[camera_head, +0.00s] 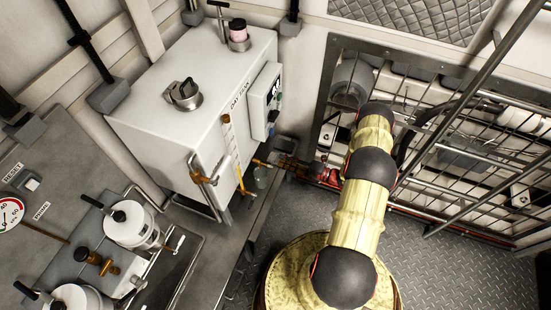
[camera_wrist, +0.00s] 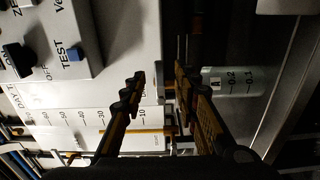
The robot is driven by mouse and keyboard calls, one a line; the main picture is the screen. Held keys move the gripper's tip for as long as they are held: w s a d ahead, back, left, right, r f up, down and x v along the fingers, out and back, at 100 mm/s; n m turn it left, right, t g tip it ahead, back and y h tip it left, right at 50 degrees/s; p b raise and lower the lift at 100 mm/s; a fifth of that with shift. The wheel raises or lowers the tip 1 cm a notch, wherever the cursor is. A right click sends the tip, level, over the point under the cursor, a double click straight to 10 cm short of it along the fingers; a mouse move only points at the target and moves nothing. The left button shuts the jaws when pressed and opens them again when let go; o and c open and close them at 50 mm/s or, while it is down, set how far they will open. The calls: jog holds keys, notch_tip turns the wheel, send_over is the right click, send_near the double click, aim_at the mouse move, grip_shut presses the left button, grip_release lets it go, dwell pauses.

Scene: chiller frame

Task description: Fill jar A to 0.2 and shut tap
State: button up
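Jar A (camera_wrist: 236,80) is a clear glass jar marked A, 0.1 and 0.2, right of my fingers in the wrist view. In the head view the small jar (camera_head: 260,179) stands at the front of the day tank (camera_head: 190,110). I cannot tell its liquid level. A brass tap fitting (camera_head: 262,163) shows just above the jar; its handle position is unclear. My gripper (camera_wrist: 160,82) has its fingers spread apart, beside the jar and in front of the tank.
A sight gauge (camera_wrist: 135,131) with a yellow column runs along the tank. A control box (camera_head: 264,100) sticks out from the tank. A wire grille (camera_head: 470,150) stands at the right. White canisters (camera_head: 130,224) sit on the bench at left. Open chequered floor (camera_head: 450,270) lies below.

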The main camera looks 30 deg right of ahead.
aim_at(275, 157)
jog(key=shift+x, duration=2.3)
jog(key=c, duration=0.4)
jog(key=c, duration=0.3)
grip_shut()
